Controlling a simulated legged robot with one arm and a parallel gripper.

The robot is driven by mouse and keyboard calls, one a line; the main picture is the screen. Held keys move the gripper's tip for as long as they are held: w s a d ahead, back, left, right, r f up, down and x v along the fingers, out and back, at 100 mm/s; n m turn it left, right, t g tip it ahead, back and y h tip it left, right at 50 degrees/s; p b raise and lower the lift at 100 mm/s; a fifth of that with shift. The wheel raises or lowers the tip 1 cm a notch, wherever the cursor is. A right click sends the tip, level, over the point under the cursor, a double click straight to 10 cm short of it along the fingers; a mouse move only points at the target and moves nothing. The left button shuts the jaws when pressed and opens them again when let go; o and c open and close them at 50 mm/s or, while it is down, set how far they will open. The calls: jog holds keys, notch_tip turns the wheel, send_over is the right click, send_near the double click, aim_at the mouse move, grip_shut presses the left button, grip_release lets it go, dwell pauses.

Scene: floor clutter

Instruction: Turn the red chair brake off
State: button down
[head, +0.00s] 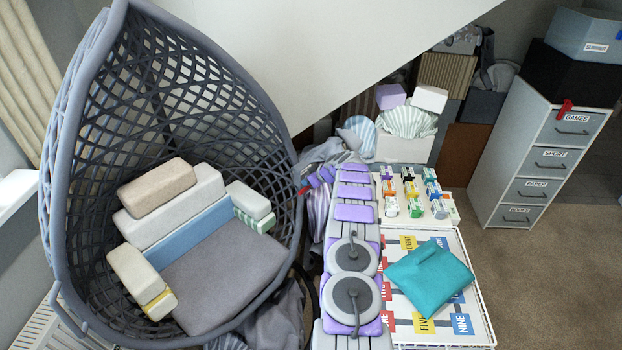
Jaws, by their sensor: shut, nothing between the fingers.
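The hanging egg chair (72,130), a grey woven shell with cushions, fills the left of the head view. A small red piece (303,190), which looks like the chair brake, shows at the chair's right rim. My grey and purple arm runs up the middle of the view and bends left at its far end. My gripper (314,181) appears there, small and purple, right beside the red piece. It is shut with nothing held. I cannot tell whether it touches the red piece. The brake's setting is too small to tell.
Right of my arm, a white tray (487,318) holds numbered cards and a teal cushion (429,278). Small boxes stand on a white board (437,218) behind it. A labelled drawer cabinet (545,165) stands at right. Carpet (545,280) is clear at lower right.

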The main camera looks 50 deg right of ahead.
notch_tip(320, 180, down, 2)
jog(key=shift+f, duration=0.2)
